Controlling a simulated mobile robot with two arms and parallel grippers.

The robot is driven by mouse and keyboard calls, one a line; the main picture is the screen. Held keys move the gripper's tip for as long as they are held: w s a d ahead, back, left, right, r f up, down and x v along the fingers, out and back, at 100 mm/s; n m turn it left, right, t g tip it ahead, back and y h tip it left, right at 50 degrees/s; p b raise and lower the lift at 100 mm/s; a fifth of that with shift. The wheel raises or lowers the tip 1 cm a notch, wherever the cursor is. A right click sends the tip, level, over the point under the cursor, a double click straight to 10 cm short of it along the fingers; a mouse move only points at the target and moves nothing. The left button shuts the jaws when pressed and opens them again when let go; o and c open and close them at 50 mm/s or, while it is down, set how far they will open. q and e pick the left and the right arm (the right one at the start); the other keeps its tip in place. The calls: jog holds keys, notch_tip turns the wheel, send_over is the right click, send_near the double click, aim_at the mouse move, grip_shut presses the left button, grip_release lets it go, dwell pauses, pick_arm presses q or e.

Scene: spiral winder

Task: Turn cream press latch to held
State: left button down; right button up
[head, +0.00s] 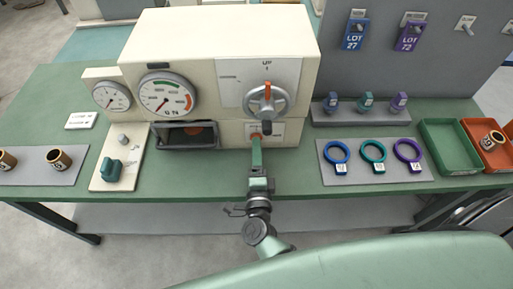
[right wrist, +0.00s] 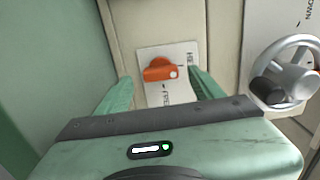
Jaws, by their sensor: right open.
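The cream press (head: 218,45) stands at the back of the green bench. Its orange latch (right wrist: 158,70) sits on a white plate (right wrist: 152,95) low on the front, with lettering for held and free partly visible. The latch lies roughly sideways in the right wrist view, with a white dot at its right end. My right gripper (head: 256,145) points at the plate in the head view. In the right wrist view its open green fingers (right wrist: 160,90) stand either side of the latch, apart from it. My left gripper is not in view.
Dials (head: 166,96) and a dark window (head: 172,136) are to the left. Coloured rings (head: 373,161) lie on a grey mat at right.

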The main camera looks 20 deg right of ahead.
jog(key=b+v, duration=0.1)
jog(key=v, duration=0.4)
jog(key=shift+s, duration=0.1)
dwell(0.3)
